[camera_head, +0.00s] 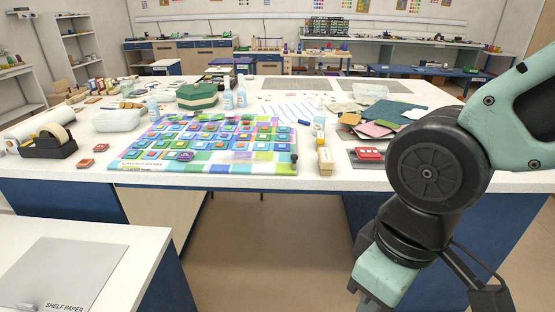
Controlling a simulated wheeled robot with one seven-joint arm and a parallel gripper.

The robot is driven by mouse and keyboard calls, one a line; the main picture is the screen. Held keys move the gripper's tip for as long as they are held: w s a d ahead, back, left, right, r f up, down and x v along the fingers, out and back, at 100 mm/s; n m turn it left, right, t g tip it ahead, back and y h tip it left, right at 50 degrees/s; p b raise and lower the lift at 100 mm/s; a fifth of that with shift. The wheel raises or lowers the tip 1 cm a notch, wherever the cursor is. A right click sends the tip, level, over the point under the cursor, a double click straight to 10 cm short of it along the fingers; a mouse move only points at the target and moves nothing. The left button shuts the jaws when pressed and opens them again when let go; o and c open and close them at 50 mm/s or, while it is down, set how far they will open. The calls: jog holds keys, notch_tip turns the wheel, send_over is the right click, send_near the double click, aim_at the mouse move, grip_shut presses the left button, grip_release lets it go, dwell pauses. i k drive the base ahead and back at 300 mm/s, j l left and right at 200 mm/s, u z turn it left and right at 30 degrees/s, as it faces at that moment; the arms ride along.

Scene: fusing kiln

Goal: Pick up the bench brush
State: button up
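I cannot pick out the bench brush for certain. A small tan, block-like item (325,160) stands near the front edge of the white worktable (230,181), right of the colourful layout board; it is too small to tell whether it is a brush. A brownish item (131,105) lies by the white tub, also too small to name. My arm comes in from the right and bends down in front of the table's right part. Its end runs out of the bottom edge, so my gripper's fingertips are not seen.
The layout board (137,164) with coloured squares covers the table's middle. A tape dispenser (48,146), white tub (117,121), bottles (241,96), green case (197,95) and coloured sheets (375,129) surround it. A lower bench with shelf paper (62,272) stands front left. Open floor (255,250) lies between.

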aim_at(325, 161)
jog(key=i+j+z, duration=0.1)
jog(key=i+j, duration=0.3)
jog(key=i+j+z, duration=0.1)
jog(key=i+j, duration=0.25)
jog(key=j, duration=0.15)
jog(key=i+j+z, duration=0.1)
jog(key=i+j, duration=0.25)
jog(key=j, duration=0.15)
